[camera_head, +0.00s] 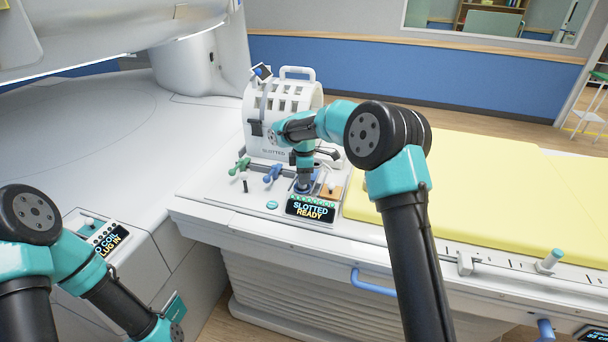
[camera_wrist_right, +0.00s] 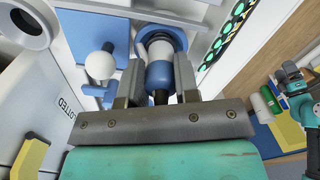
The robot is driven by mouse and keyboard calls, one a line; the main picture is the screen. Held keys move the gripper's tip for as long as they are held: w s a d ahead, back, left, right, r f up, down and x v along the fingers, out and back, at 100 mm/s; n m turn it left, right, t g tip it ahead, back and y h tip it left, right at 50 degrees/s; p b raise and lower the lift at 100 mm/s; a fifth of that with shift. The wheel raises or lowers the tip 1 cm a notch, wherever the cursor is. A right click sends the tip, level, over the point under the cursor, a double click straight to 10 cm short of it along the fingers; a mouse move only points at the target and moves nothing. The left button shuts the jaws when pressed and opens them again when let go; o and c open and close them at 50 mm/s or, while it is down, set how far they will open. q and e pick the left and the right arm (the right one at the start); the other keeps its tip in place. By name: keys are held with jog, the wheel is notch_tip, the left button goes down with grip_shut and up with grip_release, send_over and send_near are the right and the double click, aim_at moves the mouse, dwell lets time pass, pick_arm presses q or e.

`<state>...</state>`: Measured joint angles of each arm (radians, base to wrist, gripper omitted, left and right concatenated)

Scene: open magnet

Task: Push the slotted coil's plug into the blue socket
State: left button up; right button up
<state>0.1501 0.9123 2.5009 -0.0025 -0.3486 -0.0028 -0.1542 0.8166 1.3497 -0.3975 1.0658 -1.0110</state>
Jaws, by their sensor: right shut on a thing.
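The slotted coil (camera_head: 284,104) is a white slotted shell with a top handle, standing at the end of the table. My right gripper (camera_head: 303,187) points down just in front of it, behind the small display. In the right wrist view its two fingers (camera_wrist_right: 158,82) are shut on the plug (camera_wrist_right: 159,72), a blue body with a dark lower part. The plug's far end lies at the blue-ringed socket (camera_wrist_right: 178,36); how deep it sits I cannot tell. The display (camera_head: 311,208) reads "SLOTTED READY". My left arm shows at lower left, its gripper out of view.
A green handle (camera_head: 239,166) and a blue handle (camera_head: 273,173) stand left of the gripper. A white knob (camera_wrist_right: 100,65) is close beside the left finger. A yellow pad (camera_head: 480,190) covers the table on the right. Another display (camera_head: 108,241) is at left.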

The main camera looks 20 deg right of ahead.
jog(key=o, duration=1)
jog(key=shift+r, duration=0.1)
notch_tip(320, 180, up, 17)
jog(key=shift+r, duration=0.15)
dwell(0.4)
